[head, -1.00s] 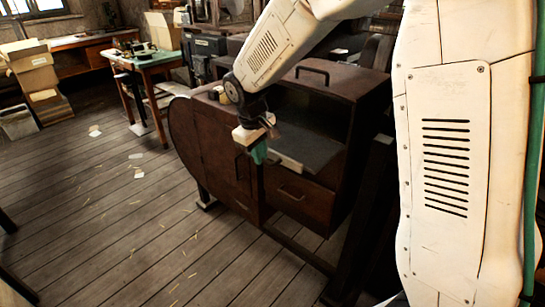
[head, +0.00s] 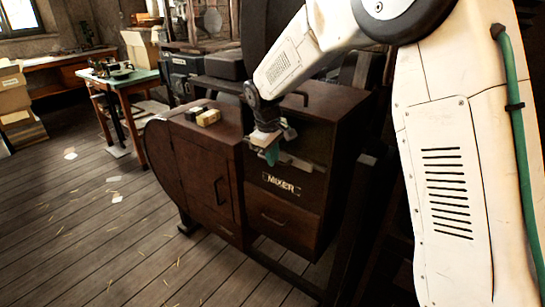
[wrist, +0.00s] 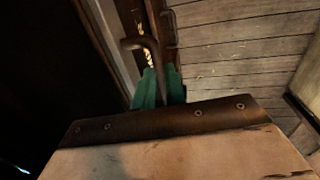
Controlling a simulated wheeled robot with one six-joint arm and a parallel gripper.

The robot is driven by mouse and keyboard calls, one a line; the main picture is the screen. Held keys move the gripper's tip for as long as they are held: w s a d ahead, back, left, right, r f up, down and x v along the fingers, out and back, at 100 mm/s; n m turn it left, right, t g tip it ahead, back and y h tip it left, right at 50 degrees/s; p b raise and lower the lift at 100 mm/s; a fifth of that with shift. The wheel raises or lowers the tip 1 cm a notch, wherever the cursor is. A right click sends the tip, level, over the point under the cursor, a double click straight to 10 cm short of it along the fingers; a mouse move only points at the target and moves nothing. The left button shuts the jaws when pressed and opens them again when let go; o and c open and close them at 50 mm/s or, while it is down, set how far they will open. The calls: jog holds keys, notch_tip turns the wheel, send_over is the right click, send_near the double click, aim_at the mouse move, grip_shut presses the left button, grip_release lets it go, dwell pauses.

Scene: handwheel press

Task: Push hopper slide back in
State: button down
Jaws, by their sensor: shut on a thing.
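The hopper slide (head: 298,164) shows in the head view as a pale front strip across the dark brown mixer cabinet, just above the "MIXER" lettering. Little or none of its flat top shows, and my gripper and wrist cover its left part. My gripper (head: 271,156) is at the left part of this strip. The exact grip is partly hidden by the fingers.
A drawer with a handle (head: 273,219) lies below the lettering. A yellow box (head: 208,118) and a dark box stand on the cabinet top at left. A green-topped table (head: 118,78) stands farther back. The plank floor at left is mostly open.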

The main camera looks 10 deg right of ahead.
jog(key=shift+w+d+r, duration=0.1)
jog(key=shift+w+d, duration=0.05)
jog(key=c, duration=1.5)
grip_release()
jog(key=shift+w+d, duration=0.1)
jog(key=shift+d, duration=0.05)
jog(key=shift+o, duration=0.2)
notch_tip(320, 180, up, 8)
jog(key=s+a, duration=0.1)
jog(key=shift+a+f, duration=0.15)
jog(key=shift+f, duration=0.1)
jog(key=shift+s, duration=0.1)
